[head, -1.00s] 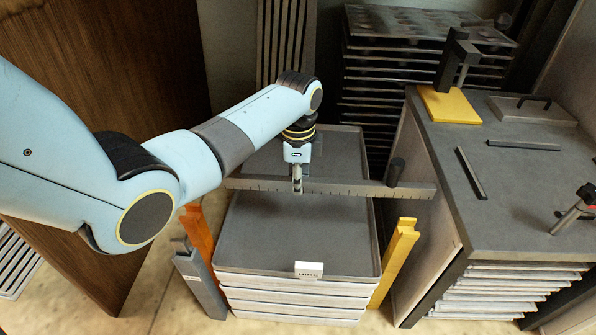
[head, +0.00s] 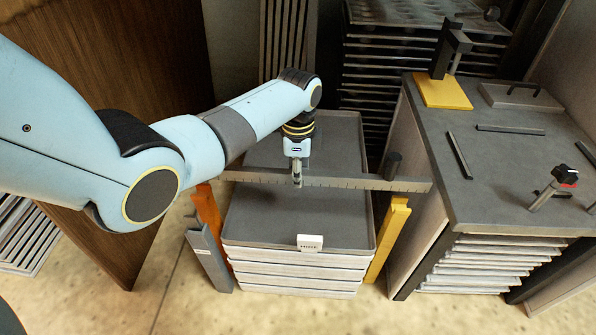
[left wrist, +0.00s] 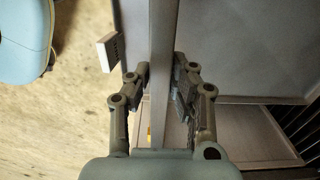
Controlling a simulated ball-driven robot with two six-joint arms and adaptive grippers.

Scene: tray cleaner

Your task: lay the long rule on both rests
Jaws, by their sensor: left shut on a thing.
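The long rule (head: 340,182) is a grey bar with tick marks, held crosswise above the stacked trays. My left gripper (head: 297,181) is shut on it near its middle. In the left wrist view the rule (left wrist: 163,45) runs between the fingers (left wrist: 160,88). An orange post (head: 208,215) stands left of the trays and a yellow post (head: 387,238) stands right of them; these look like the rests. In the head view the rule's ends lie just behind and above the post tops. I cannot tell whether it touches either. My right gripper is not in view.
The tray stack (head: 295,225) carries a white label (head: 310,242). A grey bracket (head: 207,258) stands by the orange post. A bench (head: 500,190) at right holds a yellow-based stand (head: 443,90) and a knobbed clamp (head: 550,187). A dark upright knob (head: 393,165) shows behind the rule's right part.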

